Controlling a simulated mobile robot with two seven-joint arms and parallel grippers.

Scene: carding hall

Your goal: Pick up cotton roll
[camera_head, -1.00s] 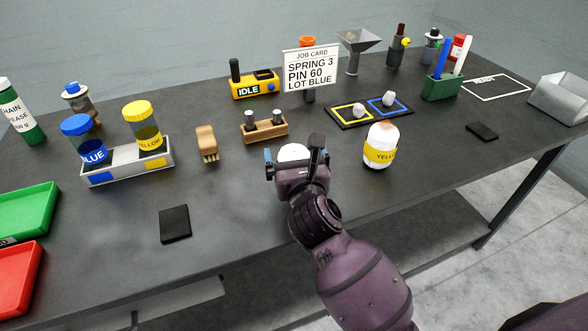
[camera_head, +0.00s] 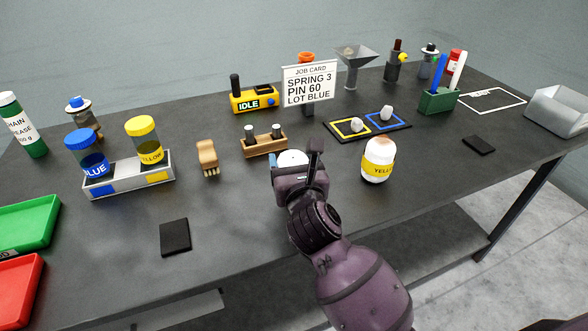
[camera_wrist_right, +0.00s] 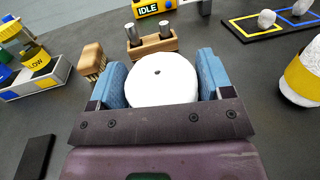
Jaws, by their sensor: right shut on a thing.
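A white cotton roll (camera_head: 291,157) sits between the jaws of my right gripper (camera_head: 294,161), near the middle of the table. In the right wrist view the roll (camera_wrist_right: 161,88) shows its round white top with a small dark hole, and the blue pads press on both sides. Its side and any label are hidden, and I cannot tell whether its bottom touches the table. A second white roll with a yellow band (camera_head: 379,160) stands upright to the right, apart from the gripper. My left gripper is not in view.
Beyond the gripper stand a wooden block with two metal pins (camera_head: 264,146) and a job card (camera_head: 310,85). A brush (camera_head: 208,157) and a rack with blue-lidded and yellow-lidded jars (camera_head: 130,184) are left. A black pad (camera_head: 175,237) lies front left. The front middle is clear.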

